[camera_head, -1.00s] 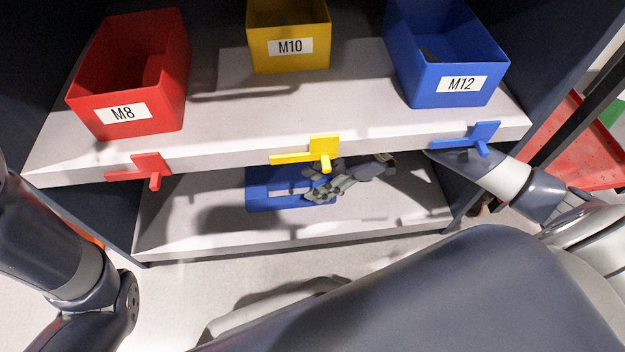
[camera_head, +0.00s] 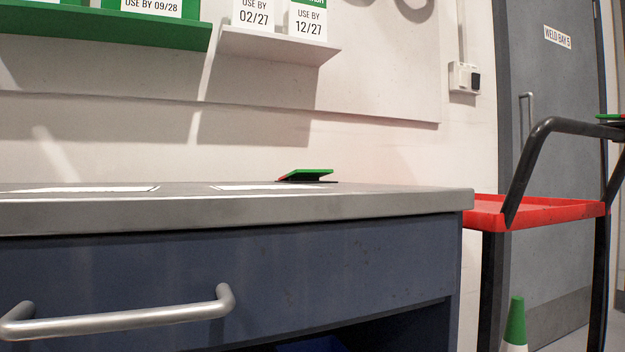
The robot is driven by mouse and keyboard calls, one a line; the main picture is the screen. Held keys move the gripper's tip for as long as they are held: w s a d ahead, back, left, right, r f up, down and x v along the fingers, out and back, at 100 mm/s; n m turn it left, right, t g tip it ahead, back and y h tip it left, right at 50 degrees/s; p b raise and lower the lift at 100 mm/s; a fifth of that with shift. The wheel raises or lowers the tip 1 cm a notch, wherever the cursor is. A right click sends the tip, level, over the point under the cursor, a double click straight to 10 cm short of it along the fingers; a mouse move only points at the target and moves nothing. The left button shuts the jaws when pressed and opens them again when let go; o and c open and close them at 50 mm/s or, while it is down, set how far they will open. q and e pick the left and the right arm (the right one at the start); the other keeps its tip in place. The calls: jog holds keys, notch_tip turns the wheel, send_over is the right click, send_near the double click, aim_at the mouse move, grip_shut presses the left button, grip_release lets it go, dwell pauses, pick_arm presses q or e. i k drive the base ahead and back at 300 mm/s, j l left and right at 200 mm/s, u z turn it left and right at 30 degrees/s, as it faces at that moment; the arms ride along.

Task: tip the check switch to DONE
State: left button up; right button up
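A small rocker-like piece with a green tilted plate (camera_head: 306,174) and a bit of red at its left end sits at the back of the grey bench top. It looks like the check switch, seen almost edge-on. The green plate slopes, its right end higher than its left. No lettering on it can be read. Neither of my grippers shows in the head view.
The bench top (camera_head: 240,207) has two white sheets lying on it. Below its edge is a blue drawer with a metal handle (camera_head: 120,318). A red cart (camera_head: 540,211) with a black handle stands at the right, near a grey door (camera_head: 560,110). Green and white shelves hang above.

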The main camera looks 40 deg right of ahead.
aim_at(298, 173)
jog(key=k, duration=0.85)
